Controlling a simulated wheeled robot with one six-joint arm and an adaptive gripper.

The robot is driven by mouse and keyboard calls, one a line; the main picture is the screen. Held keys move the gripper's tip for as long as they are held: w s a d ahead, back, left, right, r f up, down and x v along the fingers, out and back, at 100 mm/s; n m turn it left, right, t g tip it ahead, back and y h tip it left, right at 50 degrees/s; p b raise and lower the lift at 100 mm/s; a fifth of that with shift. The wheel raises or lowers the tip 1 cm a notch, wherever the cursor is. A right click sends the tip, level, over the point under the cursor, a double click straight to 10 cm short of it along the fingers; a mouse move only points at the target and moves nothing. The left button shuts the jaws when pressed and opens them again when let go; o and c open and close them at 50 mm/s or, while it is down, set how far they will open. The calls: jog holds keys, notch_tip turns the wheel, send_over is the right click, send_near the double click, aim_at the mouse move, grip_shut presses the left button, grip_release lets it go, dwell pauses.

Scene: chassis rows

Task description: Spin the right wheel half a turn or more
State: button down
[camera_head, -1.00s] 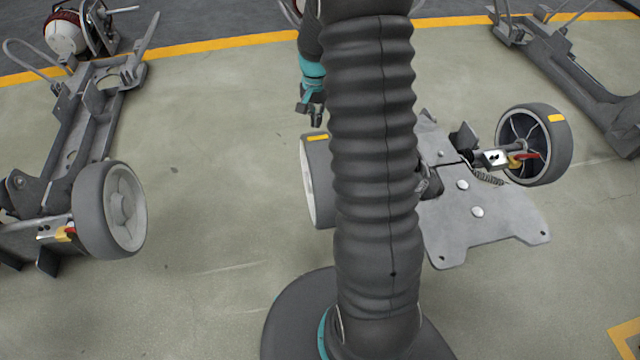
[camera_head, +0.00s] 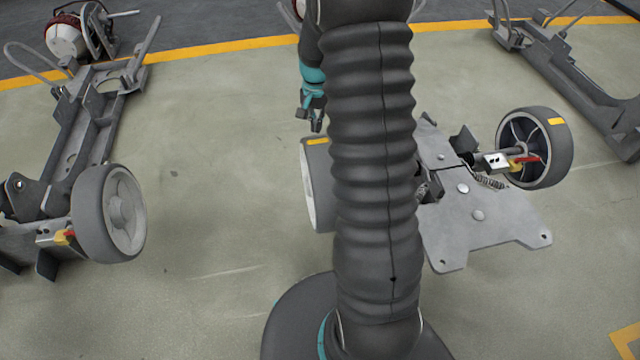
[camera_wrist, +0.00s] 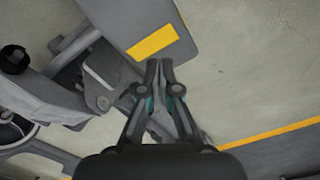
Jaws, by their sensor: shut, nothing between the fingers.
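The middle chassis (camera_head: 492,228) carries two grey wheels with a yellow mark each. One wheel (camera_head: 562,148) is at its picture-right end, with its spoked side showing. The other wheel (camera_head: 317,190) is at its picture-left end, partly hidden by my arm. My gripper (camera_head: 316,127) is just above and behind the top of this picture-left wheel. In the wrist view, my gripper (camera_wrist: 159,64) is shut and empty. Its tips are close to the wheel tread (camera_wrist: 188,22), just below the yellow mark (camera_wrist: 153,43). I cannot tell whether they touch it.
Another chassis (camera_head: 85,135) with a grey wheel (camera_head: 92,215) stands at the left. A further chassis frame (camera_head: 575,80) is at the upper right. A yellow floor line (camera_head: 210,46) crosses the back. The floor between the left and middle chassis is clear.

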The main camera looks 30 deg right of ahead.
aim_at(317, 139)
jog(key=shift+f, duration=0.1)
dwell(0.4)
jog(key=shift+f+b, duration=0.95)
jog(key=shift+f, duration=0.45)
jog(key=s+a, duration=0.1)
jog(key=s, duration=0.5)
jog(key=s+a+b, duration=0.1)
jog(key=s+a, duration=0.1)
jog(key=s, duration=0.3)
jog(key=s+a, duration=0.2)
jog(key=s, duration=0.4)
jog(key=shift+s+r, duration=0.2)
jog(key=shift+s, duration=0.1)
jog(key=shift+s+a, duration=0.15)
jog(key=shift+s, duration=0.2)
notch_tip(317, 139, up, 4)
jog(key=shift+f+p, duration=0.2)
jog(key=shift+p, duration=1)
